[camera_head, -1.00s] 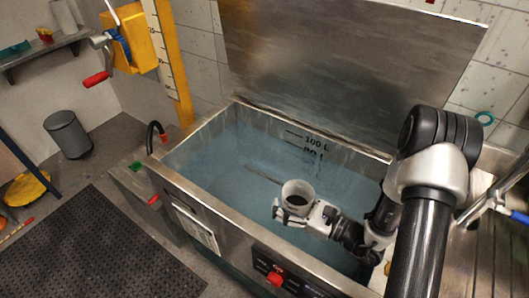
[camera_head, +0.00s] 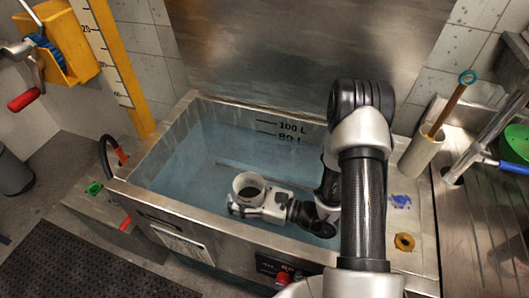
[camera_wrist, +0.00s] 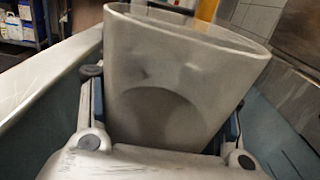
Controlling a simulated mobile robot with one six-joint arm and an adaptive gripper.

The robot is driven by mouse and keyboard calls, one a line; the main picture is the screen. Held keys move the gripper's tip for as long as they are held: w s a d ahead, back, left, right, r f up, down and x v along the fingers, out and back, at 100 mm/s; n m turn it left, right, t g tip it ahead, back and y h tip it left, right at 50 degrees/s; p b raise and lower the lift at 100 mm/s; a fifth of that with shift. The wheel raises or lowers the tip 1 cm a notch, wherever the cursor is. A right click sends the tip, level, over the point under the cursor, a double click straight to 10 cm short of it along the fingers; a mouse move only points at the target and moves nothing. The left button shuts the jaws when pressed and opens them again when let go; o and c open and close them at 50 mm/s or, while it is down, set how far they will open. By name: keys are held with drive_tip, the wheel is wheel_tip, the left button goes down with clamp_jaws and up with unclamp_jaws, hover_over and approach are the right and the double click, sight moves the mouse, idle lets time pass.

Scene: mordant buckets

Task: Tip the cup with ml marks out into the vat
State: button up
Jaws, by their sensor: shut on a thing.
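A pale grey-white cup (camera_head: 247,180) is in my gripper (camera_head: 244,207), over the vat. In the wrist view the cup (camera_wrist: 180,85) fills the middle, with a finger on each side of it. It stands about upright with its mouth up, and something dark shows inside it. No ml marks can be made out on the side I see. The vat (camera_head: 185,200) is a steel rectangular tank with bluish liquid and litre marks on its far inner wall. My gripper is shut on the cup, inside the outline of the vat's opening; its height above the liquid is hard to tell.
A raised steel lid (camera_head: 300,45) stands behind the vat. To the right are a white tube (camera_head: 420,155) holding a stick, a brown ring (camera_head: 404,242) and a sink. A yellow measuring post (camera_head: 112,65) stands at the back left.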

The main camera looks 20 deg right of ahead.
sight(249, 173)
drive_tip(key=shift+w+r, duration=0.1)
drive_tip(key=shift+w+d+r+m, duration=0.2)
drive_tip(key=shift+r+m, duration=0.1)
drive_tip(key=shift+m, duration=0.35)
drive_tip(key=shift+w+d+r+m, duration=0.1)
drive_tip(key=shift+w+r+m, duration=0.15)
drive_tip(key=shift+m, duration=0.45)
drive_tip(key=shift+w+d+r+m, duration=0.15)
drive_tip(key=shift+r+m, duration=0.15)
drive_tip(key=shift+m, duration=0.35)
drive_tip(key=shift+w+d+r+m+p, duration=0.25)
drive_tip(key=shift+w+r+m+p, duration=0.25)
drive_tip(key=shift+m, duration=0.35)
drive_tip(key=shift+w+d+r+m+p, duration=0.3)
drive_tip(key=shift+r+m+p, duration=0.25)
drive_tip(key=shift+m, duration=0.3)
drive_tip(key=shift+r+m, duration=0.1)
drive_tip(key=shift+m, duration=0.2)
drive_tip(key=shift+r+m+p, duration=0.95)
drive_tip(key=shift+m+p, duration=0.45)
drive_tip(key=shift+w+r+m+p, duration=0.1)
drive_tip(key=shift+r+m+p, duration=0.4)
drive_tip(key=shift+m+p, duration=0.25)
drive_tip(key=shift+r+m+p, duration=0.5)
drive_tip(key=shift+m, duration=0.35)
drive_tip(key=shift+w+d+r+m+p, duration=0.25)
drive_tip(key=shift+w+r+m+p, duration=0.15)
drive_tip(key=shift+m, duration=0.2)
drive_tip(key=shift+c, duration=0.2)
